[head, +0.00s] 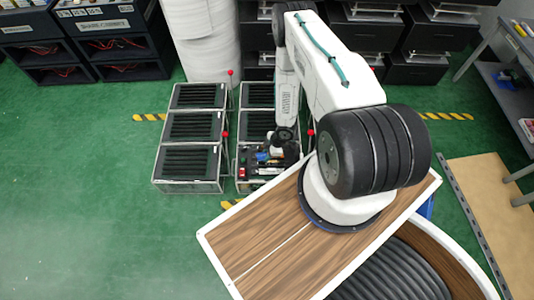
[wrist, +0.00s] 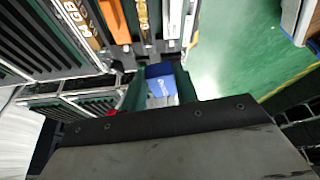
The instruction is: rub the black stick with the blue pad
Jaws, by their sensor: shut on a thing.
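A blue pad (wrist: 159,71) with a white lower part and small lettering shows in the middle of the wrist view, between two dark green fingers. My gripper (wrist: 158,84) is shut on this pad. In the head view a small blue patch (head: 262,157) shows by my gripper (head: 276,153), low over the front of the right-hand fixture column. I cannot pick out the black stick for sure in either view. My wrist and the arm hide part of that area.
Black slatted fixtures (head: 194,128) in metal frames stand in two columns, with red-knobbed levers (head: 225,133) beside them. A wood-topped surface (head: 262,245) lies in front. Green floor is clear at left.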

